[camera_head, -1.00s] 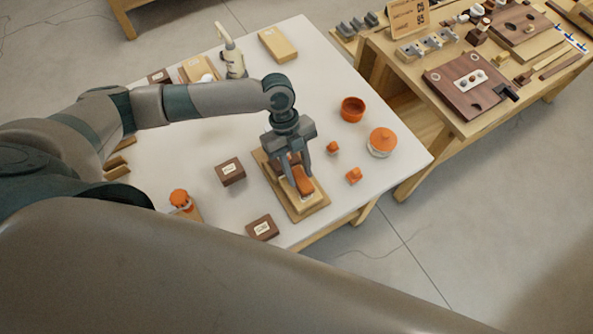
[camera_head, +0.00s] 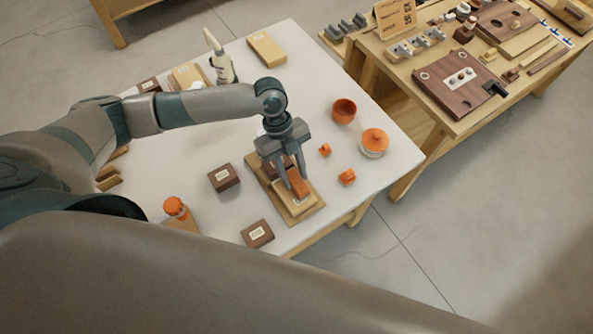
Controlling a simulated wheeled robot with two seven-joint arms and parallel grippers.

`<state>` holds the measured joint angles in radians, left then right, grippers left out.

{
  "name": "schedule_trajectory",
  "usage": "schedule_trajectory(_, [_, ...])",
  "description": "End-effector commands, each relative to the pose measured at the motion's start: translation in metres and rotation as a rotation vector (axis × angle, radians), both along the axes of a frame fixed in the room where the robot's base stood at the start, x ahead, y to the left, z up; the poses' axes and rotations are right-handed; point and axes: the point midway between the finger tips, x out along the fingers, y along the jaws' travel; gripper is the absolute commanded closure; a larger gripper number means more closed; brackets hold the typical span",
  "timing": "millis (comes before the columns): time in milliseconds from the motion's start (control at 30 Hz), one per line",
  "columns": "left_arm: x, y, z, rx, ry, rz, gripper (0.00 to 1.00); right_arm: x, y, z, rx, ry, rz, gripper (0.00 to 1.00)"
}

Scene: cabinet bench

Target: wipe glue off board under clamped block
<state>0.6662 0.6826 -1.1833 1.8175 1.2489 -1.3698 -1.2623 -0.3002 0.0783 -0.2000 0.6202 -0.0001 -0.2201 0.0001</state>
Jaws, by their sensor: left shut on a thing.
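A light wooden board (camera_head: 311,213) lies on the white table's front part, with a smaller pale piece on top of it. My left gripper (camera_head: 292,184) points down over the board, its fingers shut on an orange-brown piece (camera_head: 299,186). That piece is low over the board; I cannot tell whether it touches it. The fingers hide part of the board, and I can make out neither glue nor a clamped block clearly. My right gripper is not in view.
Dark brown blocks (camera_head: 224,177) (camera_head: 257,233) lie left of and in front of the board. Small orange pieces (camera_head: 347,176) (camera_head: 324,150), an orange bowl (camera_head: 344,111) and an orange-lidded pot (camera_head: 373,143) stand right. The white table (camera_head: 310,70) has clear room behind the gripper.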

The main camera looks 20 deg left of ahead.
Motion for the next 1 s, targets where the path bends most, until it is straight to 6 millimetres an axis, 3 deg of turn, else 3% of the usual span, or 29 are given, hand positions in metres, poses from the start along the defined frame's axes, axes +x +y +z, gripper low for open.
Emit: schedule_trajectory(1000, [-0.020, 0.017, -0.002, 0.001, 0.002, 0.000, 0.86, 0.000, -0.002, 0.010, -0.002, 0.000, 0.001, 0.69])
